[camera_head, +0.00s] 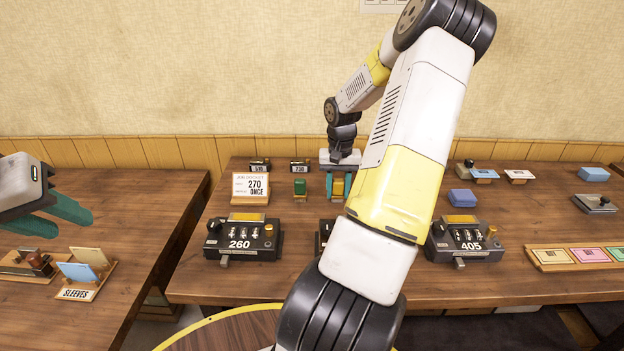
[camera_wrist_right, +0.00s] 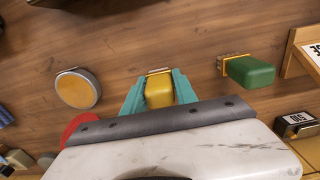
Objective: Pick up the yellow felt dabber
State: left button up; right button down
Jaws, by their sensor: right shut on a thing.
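The yellow felt dabber (camera_head: 338,187) stands towards the back of the middle table, between the fingers of my right gripper (camera_head: 337,186). In the right wrist view the yellow dabber (camera_wrist_right: 159,91) sits between the two teal fingers of the right gripper (camera_wrist_right: 160,88), which are shut on it from both sides. I cannot tell whether it is clear of the table. My left gripper (camera_head: 62,215) is over the left table, with its teal fingers apart and nothing seen between them.
A green dabber (camera_head: 300,188) stands left of the yellow one; it also shows in the right wrist view (camera_wrist_right: 248,71). A card reading 270 ONCE (camera_head: 251,187) and black devices marked 260 (camera_head: 240,241) and 405 (camera_head: 465,243) stand nearby. A round orange-topped tin (camera_wrist_right: 78,89) is close by.

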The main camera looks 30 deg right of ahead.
aim_at(339, 180)
notch_tip(339, 180, up, 10)
dwell(0.6)
dwell(0.4)
